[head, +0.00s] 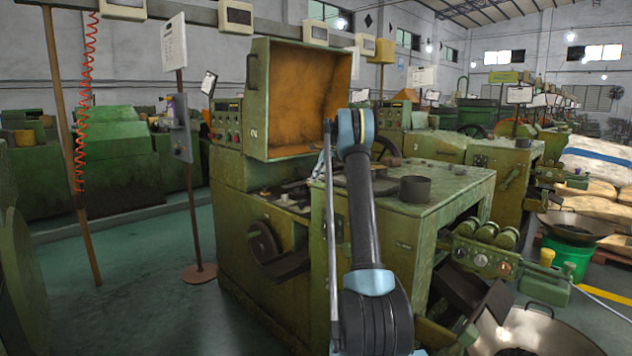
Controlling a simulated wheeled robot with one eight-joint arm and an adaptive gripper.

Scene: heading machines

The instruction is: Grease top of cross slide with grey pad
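My arm (362,215) rises through the middle of the head view, in front of a green heading machine (400,235). I cannot make out my gripper's fingers; the arm's end is not clearly seen. The machine's hood (258,100) stands open with its orange inside showing. Below it is a dark, cluttered work area (290,197) with small parts, partly hidden by my arm. I cannot clearly pick out the cross slide there. I cannot identify a grey pad.
A dark round pot (415,189) stands on the machine's flat green top (455,185). A wide metal pan (535,335) is at lower right. A post on a round base (199,272) stands left of the machine. Green floor is open at lower left.

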